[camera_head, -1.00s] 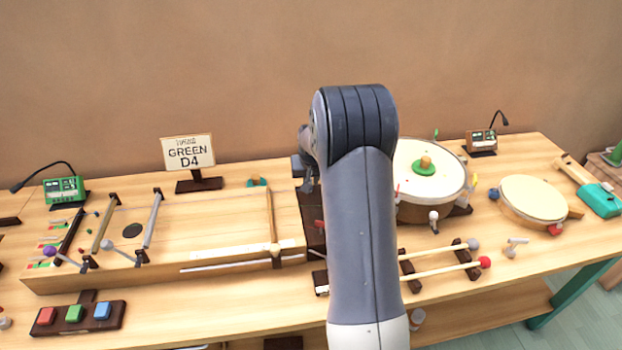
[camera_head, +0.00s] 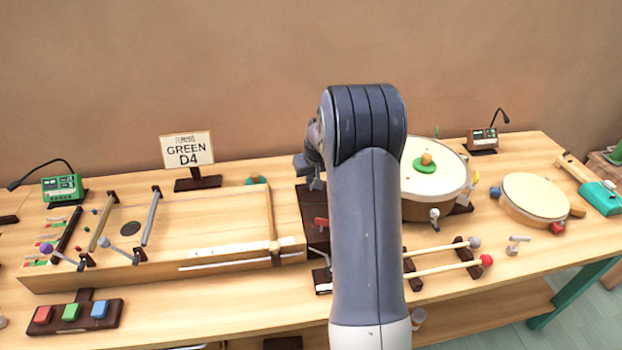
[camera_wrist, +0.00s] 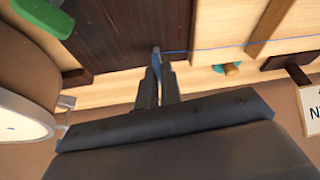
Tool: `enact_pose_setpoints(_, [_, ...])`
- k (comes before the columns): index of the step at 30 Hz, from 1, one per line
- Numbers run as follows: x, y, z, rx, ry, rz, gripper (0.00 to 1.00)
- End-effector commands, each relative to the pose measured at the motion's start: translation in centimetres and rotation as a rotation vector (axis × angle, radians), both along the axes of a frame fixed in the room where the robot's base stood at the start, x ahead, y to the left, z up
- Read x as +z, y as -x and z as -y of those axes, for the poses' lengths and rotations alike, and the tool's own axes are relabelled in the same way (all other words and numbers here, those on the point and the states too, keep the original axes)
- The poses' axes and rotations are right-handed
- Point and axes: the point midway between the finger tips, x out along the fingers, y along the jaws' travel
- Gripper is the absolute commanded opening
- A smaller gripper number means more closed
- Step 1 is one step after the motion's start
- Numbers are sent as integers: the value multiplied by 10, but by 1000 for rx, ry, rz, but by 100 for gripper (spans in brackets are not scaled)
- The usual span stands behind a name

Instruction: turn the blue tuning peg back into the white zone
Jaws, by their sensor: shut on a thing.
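The blue tuning peg (camera_wrist: 156,56) shows as a small blue-grey piece between my fingertips in the wrist view. My gripper (camera_wrist: 157,78) is shut on it, over the edge of a dark brown block (camera_wrist: 118,28). A thin blue string runs from the peg to the right. In the head view the same block (camera_head: 312,205) stands at the right end of the wooden string box (camera_head: 220,215), partly behind my arm. There the peg and fingertips are hidden. I cannot make out the white zone in either view.
A red-handled peg (camera_head: 321,222) stands on the block's near side. Right of my arm are a large drum (camera_head: 440,180) with a green knob and two mallets on a rack (camera_head: 465,250). The GREEN D4 sign (camera_head: 187,150) stands behind the box.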

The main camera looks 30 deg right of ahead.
Motion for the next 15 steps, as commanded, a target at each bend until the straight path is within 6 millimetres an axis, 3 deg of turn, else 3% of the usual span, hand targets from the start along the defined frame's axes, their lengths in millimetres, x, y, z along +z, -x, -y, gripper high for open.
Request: enact_pose_setpoints(15, [-3, -1, 4, 484, 0, 2, 0])
